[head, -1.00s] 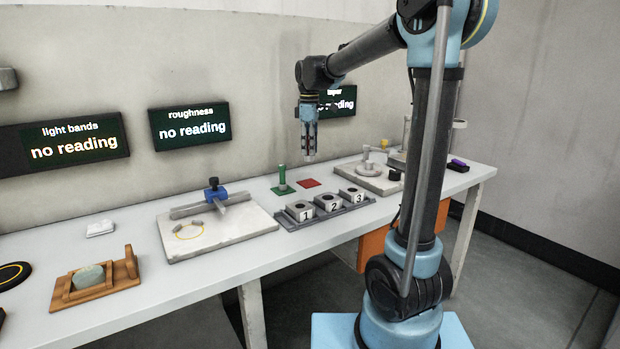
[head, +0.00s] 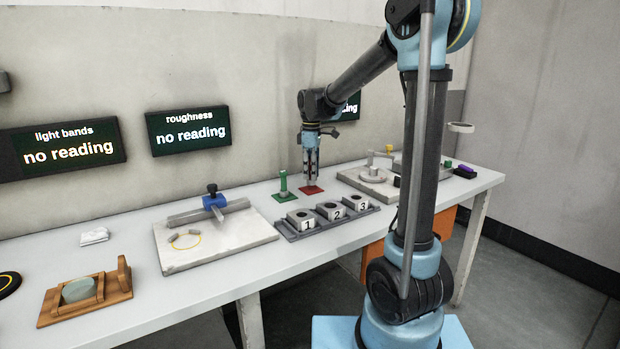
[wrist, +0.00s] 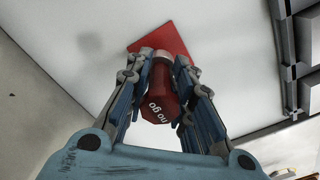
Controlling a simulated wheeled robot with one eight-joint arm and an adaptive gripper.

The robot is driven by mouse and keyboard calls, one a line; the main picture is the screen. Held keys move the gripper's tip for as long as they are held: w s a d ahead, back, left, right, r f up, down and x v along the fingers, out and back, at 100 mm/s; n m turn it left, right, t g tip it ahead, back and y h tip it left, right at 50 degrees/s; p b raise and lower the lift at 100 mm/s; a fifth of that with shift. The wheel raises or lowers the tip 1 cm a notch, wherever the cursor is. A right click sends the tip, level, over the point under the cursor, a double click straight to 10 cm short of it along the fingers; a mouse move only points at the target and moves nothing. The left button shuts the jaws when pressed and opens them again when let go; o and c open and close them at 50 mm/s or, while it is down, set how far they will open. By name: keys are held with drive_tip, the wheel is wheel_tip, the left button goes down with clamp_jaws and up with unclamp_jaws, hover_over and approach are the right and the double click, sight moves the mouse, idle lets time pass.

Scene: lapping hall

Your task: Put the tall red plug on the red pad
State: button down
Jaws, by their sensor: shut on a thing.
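The tall red plug (wrist: 161,95) is between the fingers of my gripper (wrist: 164,72) in the wrist view, with "no go" written on its wide end. My gripper (head: 311,182) is shut on it and points down over the red pad (head: 309,190) in the head view. The red pad also shows beyond the plug in the wrist view (wrist: 174,37). The plug's far end overlaps the pad there; I cannot tell whether it touches. In the head view the plug is mostly hidden by the fingers.
A green plug (head: 283,184) stands on a green pad (head: 285,196) just left of the red pad. A grey rack (head: 290,233) with blocks numbered 1, 2 and 3 lies in front. A round plate fixture (head: 372,178) stands to the right.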

drive_tip(key=shift+f, duration=0.9)
drive_tip(key=c, duration=1.4)
unclamp_jaws()
drive_tip(key=shift+s, duration=0.1)
drive_tip(key=shift+o, duration=0.2)
wheel_tip(320, 180, up, 12)
drive_tip(key=shift+r, duration=0.1)
